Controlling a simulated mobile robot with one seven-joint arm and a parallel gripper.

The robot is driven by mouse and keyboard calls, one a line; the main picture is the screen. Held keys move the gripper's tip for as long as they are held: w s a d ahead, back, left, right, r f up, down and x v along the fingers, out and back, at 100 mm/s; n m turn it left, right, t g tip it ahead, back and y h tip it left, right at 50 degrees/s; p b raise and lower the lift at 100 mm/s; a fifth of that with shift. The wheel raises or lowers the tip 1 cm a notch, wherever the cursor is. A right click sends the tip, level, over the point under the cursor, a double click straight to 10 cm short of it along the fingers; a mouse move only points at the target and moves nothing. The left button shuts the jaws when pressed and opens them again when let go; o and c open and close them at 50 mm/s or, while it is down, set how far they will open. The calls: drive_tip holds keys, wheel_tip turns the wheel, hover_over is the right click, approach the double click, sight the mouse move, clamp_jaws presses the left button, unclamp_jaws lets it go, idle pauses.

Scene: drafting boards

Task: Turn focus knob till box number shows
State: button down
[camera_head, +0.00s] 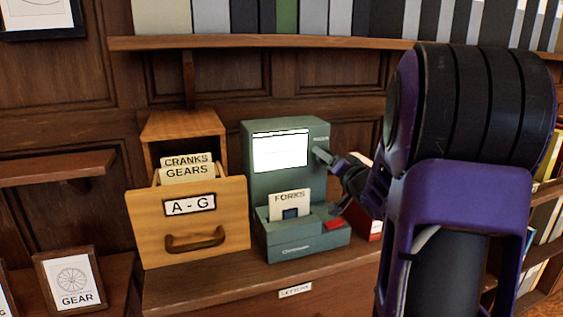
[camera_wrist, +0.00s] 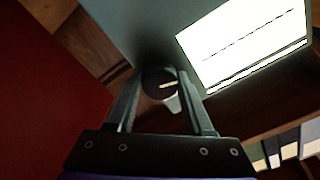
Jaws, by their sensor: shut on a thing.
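The teal reader (camera_head: 257,185) stands on the cabinet top with a bright white screen (camera_head: 280,152). The screen (camera_wrist: 245,42) also shows in the wrist view, with a thin dashed dark line across it and no number I can read. The round dark focus knob (camera_wrist: 160,84), with a pale mark, is on the reader's side. My gripper (camera_wrist: 160,92) is shut on the knob, one finger on each side.
A FORKS card (camera_head: 289,199) stands at the reader's front, left of a red piece (camera_head: 333,224). A wooden A - G drawer (camera_head: 190,228) with cards is at left. A red box (camera_head: 369,222) stands close right of the reader. A shelf of binders (camera_head: 300,43) runs above.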

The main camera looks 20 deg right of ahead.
drive_tip(key=shift+n, duration=1.2)
drive_tip(key=shift+c, duration=1.4)
unclamp_jaws()
